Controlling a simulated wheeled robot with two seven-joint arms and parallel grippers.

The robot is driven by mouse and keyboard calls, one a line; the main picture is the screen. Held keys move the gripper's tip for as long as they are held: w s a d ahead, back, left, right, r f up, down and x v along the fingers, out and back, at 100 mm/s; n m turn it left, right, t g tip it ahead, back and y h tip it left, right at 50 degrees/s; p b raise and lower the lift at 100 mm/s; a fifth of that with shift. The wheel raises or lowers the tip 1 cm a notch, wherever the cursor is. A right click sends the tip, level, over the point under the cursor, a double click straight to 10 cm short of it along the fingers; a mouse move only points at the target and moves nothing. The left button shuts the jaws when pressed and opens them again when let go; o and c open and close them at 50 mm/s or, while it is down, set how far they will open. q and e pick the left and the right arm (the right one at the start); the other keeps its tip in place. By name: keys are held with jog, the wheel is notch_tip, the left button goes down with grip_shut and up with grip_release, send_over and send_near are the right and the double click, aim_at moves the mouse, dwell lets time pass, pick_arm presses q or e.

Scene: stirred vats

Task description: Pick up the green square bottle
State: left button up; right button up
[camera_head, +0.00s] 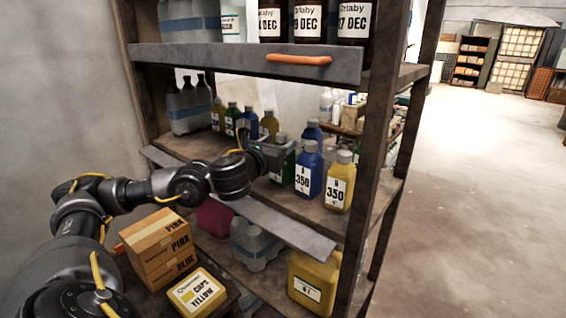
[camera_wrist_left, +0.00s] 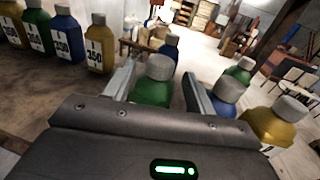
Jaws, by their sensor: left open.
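The green square bottle (camera_head: 283,168) stands upright on the middle shelf, with a grey cap and a white label, left of a blue bottle. It is partly hidden behind my left gripper (camera_head: 270,152) in the head view. In the left wrist view the green bottle (camera_wrist_left: 151,90) shows between the two spread fingers of the left gripper (camera_wrist_left: 160,88). The fingers stand either side of it with small gaps, and its lower part is hidden by the gripper body. My left gripper is open. My right gripper is in neither view.
Close on the right stand a blue bottle (camera_head: 308,175) and a yellow bottle (camera_head: 339,184). Another blue bottle (camera_head: 312,133) is behind. More coloured bottles (camera_wrist_left: 57,36) stand in a row to the left. The upper shelf with its orange handle (camera_head: 298,60) hangs above the arm.

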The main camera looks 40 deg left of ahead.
pick_arm(q)
jog(key=shift+r, duration=0.1)
jog(key=shift+w+a+r+p, duration=0.15)
jog(key=shift+w+p, duration=0.1)
jog(key=shift+p, duration=0.05)
jog(key=p+x, duration=0.1)
jog(key=x, duration=0.2)
jog(key=shift+w+p, duration=0.3)
jog(key=shift+w, duration=0.1)
jog(key=shift+w+a, duration=0.15)
jog(key=shift+w, duration=0.2)
jog(key=shift+s, duration=0.1)
grip_shut()
